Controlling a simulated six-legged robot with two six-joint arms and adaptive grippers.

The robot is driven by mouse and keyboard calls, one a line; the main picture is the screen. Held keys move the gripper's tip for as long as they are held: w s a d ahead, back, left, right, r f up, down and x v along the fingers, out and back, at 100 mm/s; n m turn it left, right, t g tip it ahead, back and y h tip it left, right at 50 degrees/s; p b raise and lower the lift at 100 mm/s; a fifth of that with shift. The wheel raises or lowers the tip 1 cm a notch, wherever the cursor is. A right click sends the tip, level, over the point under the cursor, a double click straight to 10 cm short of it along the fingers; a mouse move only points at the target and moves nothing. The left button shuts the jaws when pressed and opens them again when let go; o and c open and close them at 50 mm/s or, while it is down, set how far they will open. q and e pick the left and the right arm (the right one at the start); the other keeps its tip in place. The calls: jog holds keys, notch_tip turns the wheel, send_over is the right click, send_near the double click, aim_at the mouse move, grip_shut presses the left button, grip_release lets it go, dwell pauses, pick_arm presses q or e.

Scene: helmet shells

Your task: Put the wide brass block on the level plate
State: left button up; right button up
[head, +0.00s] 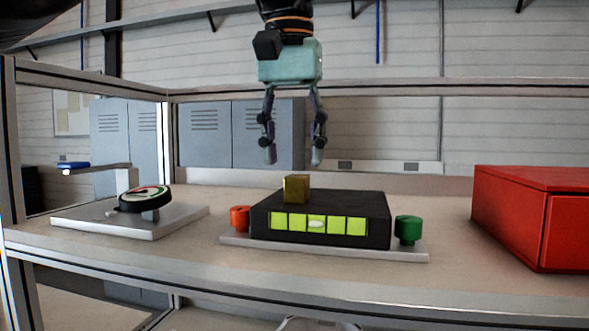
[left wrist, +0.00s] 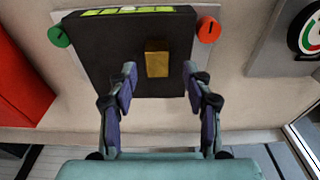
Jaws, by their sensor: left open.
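A brass block (head: 297,189) rests on top of a black box (head: 345,208), left of the middle of its top. The box has a row of green squares with a pale oval in the middle one, like a level display. My left gripper (head: 294,161) points down, open and empty, above the block and apart from it. In the left wrist view the block (left wrist: 157,60) shows between and just beyond the open fingertips. My right gripper is not in view.
The black box stands on a pale base plate (head: 330,252) between a red knob (head: 239,218) and a green knob (head: 408,229). A dial gauge (head: 146,198) on a pale plate (head: 100,228) is at left. A red case (head: 530,215) is at right. Bench frame posts stand at the left.

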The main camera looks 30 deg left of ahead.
aim_at(295, 177)
pick_arm(q)
notch_tip(295, 177, up, 2)
jog(key=shift+s+r, duration=0.1)
jog(key=shift+w+d+r, duration=0.1)
jog(key=shift+w+r, duration=0.1)
jog(key=shift+r, duration=0.2)
jog(key=shift+s+r, duration=0.1)
jog(key=shift+s, duration=0.25)
jog(key=shift+w, duration=0.35)
jog(key=shift+s, duration=0.3)
jog(key=shift+w, duration=0.25)
